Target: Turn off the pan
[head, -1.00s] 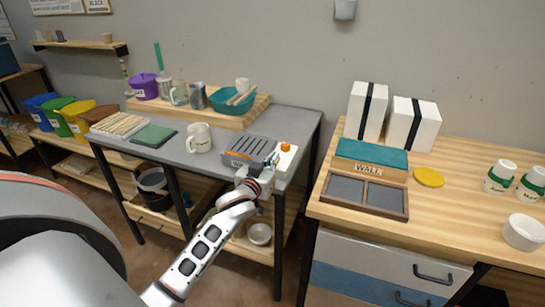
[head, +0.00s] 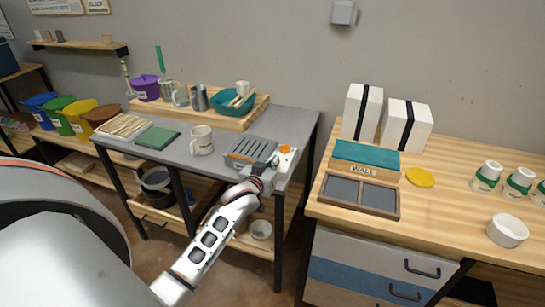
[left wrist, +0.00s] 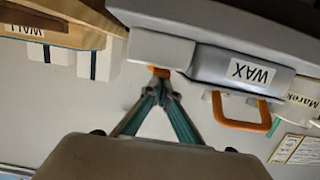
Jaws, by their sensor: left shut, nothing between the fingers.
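The grey wax pan (head: 250,150) with slots on top stands on the grey table. A white control box with an orange knob (head: 285,149) joins its right end. In the left wrist view, which is upside down, the pan (left wrist: 240,70) carries a WAX label and the knob (left wrist: 158,72) shows just beyond my fingertips. My left gripper (head: 273,160) is shut and empty at the front of the control box, its fingertips (left wrist: 160,90) close to the knob. I cannot tell whether they touch it. My right gripper is not in view.
A mug (head: 201,140) stands left of the pan. A wooden board (head: 220,112) with a teal bowl (head: 233,102) and several vessels is behind. A gap separates the grey table from the wooden bench (head: 450,190) at right, which holds a divided tray (head: 358,194).

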